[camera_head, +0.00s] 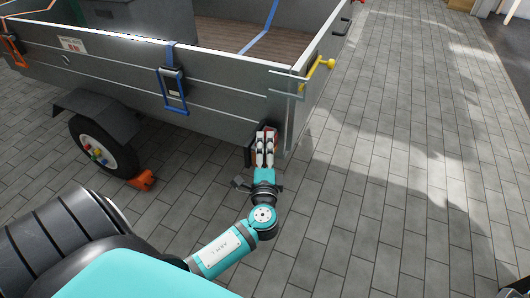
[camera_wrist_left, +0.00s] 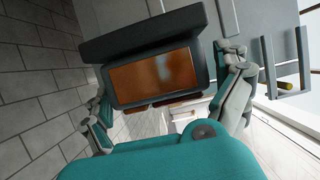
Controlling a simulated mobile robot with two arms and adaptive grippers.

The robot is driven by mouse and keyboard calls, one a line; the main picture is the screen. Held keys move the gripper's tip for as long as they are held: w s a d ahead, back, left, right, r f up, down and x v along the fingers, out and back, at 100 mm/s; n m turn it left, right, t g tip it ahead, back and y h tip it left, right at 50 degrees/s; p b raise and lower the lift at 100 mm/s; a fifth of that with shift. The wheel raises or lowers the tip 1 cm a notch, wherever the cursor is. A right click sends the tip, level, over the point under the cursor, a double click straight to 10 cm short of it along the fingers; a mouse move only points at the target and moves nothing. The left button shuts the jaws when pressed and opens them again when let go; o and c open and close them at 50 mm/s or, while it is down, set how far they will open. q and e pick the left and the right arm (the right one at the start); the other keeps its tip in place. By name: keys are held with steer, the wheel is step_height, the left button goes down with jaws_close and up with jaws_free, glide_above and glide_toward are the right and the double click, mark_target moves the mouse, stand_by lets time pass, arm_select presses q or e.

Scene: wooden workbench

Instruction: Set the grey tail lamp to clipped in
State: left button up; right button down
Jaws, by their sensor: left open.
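The grey tail lamp (camera_wrist_left: 205,75) has a dark grey housing around an orange-red lens and fills the upper middle of the left wrist view. In the head view the lamp (camera_head: 249,157) is at the lower rear corner of the grey trailer (camera_head: 225,118), mostly hidden by my gripper. My left gripper (camera_head: 265,146) is at the lamp. In the left wrist view its open fingers (camera_wrist_left: 165,78) stand on either side of the housing. Whether they touch it, and whether the lamp is seated in its mount, I cannot tell.
A yellow-handled latch (camera_head: 318,72) sticks out at the trailer's rear corner above the lamp. A blue strap buckle (camera_head: 173,90) hangs on the side wall. An orange chock (camera_head: 142,181) lies by the wheel (camera_head: 98,152). The paving to the right is clear.

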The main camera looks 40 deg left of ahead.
arm_select(q)
steer(key=v, duration=1.2)
